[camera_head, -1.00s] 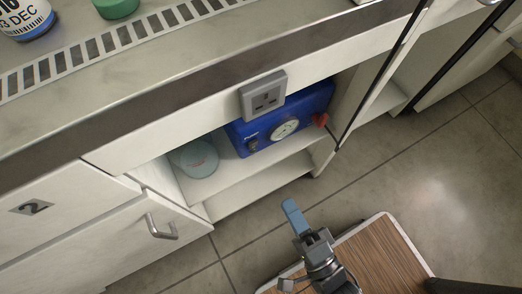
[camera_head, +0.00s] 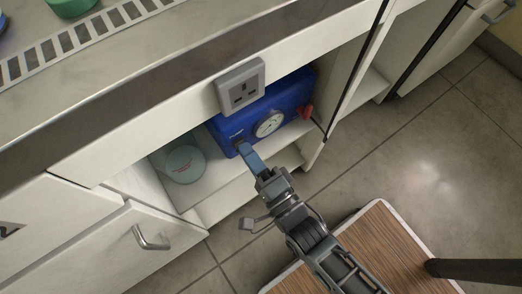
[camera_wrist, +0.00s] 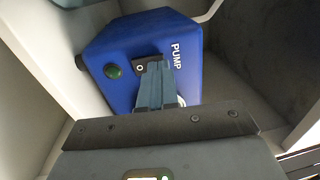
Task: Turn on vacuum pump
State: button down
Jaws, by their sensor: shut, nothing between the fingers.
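The blue vacuum pump (camera_head: 290,98) sits on the upper shelf of an open cabinet, with a round white gauge (camera_head: 269,124) and a red part (camera_head: 306,112) on its front. In the wrist view the pump (camera_wrist: 120,45) shows the word PUMP, a round green button (camera_wrist: 112,71) and a dark switch plate (camera_wrist: 141,68). My gripper (camera_head: 243,148) is shut and empty, its fingertips at the left front of the pump. In the wrist view my gripper (camera_wrist: 153,66) overlaps the switch plate and hides part of it and of the gauge. I cannot tell whether the tips touch it.
A grey wall socket (camera_head: 241,86) is on the counter's front edge, above the pump. A pale round container (camera_head: 185,163) stands left of the pump on the shelf. The cabinet side wall (camera_head: 345,85) is at the right. The lower shelf looks empty.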

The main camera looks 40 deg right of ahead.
jog(key=shift+w+r, duration=0.1)
jog(key=shift+w, duration=0.25)
jog(key=shift+w+r+p, duration=0.25)
jog(key=shift+r+p, duration=0.15)
jog(key=shift+p, duration=0.55)
jog(key=shift+f+b, duration=0.35)
jog(key=shift+b, duration=0.05)
jog(key=s+p, duration=0.1)
jog(key=s, duration=0.7)
jog(key=shift+f, duration=0.35)
